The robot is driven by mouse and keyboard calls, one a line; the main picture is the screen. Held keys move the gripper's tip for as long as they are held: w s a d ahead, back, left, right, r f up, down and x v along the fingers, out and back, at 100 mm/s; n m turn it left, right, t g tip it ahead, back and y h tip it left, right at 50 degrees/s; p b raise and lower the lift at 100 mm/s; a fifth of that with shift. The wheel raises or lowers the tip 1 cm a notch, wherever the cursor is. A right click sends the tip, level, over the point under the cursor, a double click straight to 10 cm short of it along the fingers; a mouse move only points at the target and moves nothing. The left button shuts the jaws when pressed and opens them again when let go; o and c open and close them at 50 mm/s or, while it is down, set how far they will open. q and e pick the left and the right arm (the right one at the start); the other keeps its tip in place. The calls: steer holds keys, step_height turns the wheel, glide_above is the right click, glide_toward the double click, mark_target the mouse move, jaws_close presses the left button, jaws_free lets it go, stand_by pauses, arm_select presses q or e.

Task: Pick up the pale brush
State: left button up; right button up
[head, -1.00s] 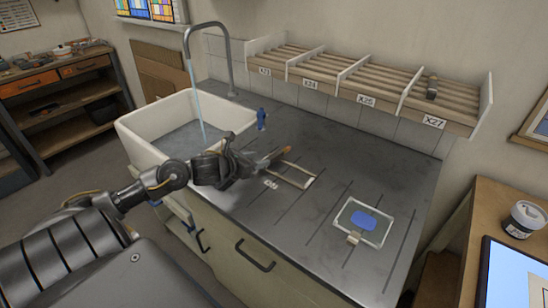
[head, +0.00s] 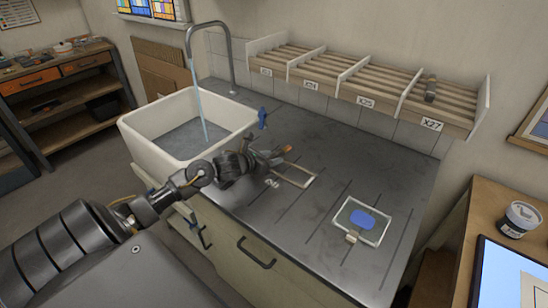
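My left gripper (head: 272,158) is low over the dark worktop (head: 320,150), right of the sink. A small orange-brown piece (head: 287,149) shows at its fingertips; I cannot tell whether it is held or lies behind them. A pale-edged frame (head: 300,183) lies just right of the gripper, with a small whitish item (head: 271,183) at its near left corner. A white-rimmed pane (head: 377,239) with a blue patch (head: 362,219) lies farther right, with a small pale block (head: 351,238) at its near edge. I cannot pick out the pale brush for certain. My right gripper is out of view.
A white sink (head: 150,140) with running water (head: 197,95) is at left. A blue item (head: 262,117) stands beside it. A slatted wall rack (head: 446,123) holds a dark item (head: 431,89) at right. The worktop's right part is mostly clear.

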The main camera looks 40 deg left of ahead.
arm_select(q)
jaws_close()
steer(key=shift+r, duration=0.1)
steer(key=shift+r, duration=0.25)
step_height(320, 180, up, 2)
steer(key=shift+r+b, duration=0.2)
steer(key=shift+b, duration=0.65)
steer(key=s+d+r+b, duration=0.1)
steer(key=s+d+r, duration=0.3)
steer(key=s+r, duration=0.6)
steer(key=s, duration=0.3)
steer(key=shift+s, duration=0.25)
